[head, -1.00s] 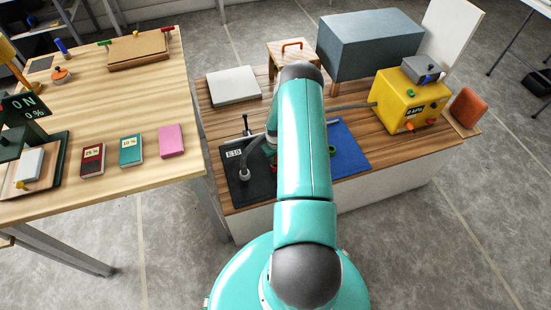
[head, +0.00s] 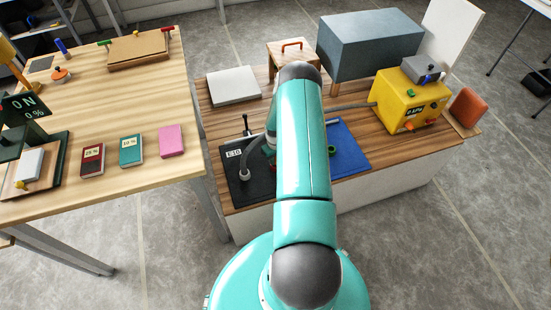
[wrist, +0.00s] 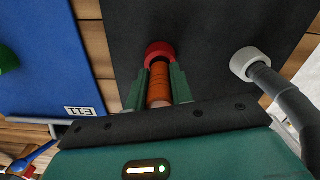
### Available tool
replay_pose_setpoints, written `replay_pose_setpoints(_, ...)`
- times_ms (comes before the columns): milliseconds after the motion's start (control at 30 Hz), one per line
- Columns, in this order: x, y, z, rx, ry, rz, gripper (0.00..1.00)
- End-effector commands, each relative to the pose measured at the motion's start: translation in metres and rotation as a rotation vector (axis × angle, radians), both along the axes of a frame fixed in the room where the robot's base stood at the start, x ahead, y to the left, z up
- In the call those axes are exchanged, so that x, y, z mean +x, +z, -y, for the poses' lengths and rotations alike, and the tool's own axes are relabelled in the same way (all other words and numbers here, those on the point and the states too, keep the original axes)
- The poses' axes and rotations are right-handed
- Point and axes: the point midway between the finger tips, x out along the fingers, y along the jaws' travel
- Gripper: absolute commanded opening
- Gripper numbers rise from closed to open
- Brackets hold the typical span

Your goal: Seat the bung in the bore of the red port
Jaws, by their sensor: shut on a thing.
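My gripper (wrist: 159,84) is shut on the orange-brown bung (wrist: 159,90), held between its two green fingers in the wrist view. The red port (wrist: 160,49) is a red ring on the dark panel (wrist: 112,30), straight beyond the bung. The bung's far end is at the ring's near side and overlaps it in the picture. I cannot tell whether it has entered the bore or only lines up with it.
A pale port (wrist: 248,62) with a grey hose stands right of the red port. A blue mat (wrist: 40,60) marked E11 lies left, with a green round thing (wrist: 6,60). In the head view, a yellow box (head: 408,100) with a hose stands at the bench's right.

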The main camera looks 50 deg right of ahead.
Motion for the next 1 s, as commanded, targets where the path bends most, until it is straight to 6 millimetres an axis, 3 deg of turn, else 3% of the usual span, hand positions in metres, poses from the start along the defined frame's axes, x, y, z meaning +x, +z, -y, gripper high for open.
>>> replay_pose_setpoints(633,0.0,-0.015,0.0,0.0,0.0,0.0,0.0)
replay_pose_setpoints(1000,0.0,-0.005,0.0,0.0,-0.001,0.0,0.0)
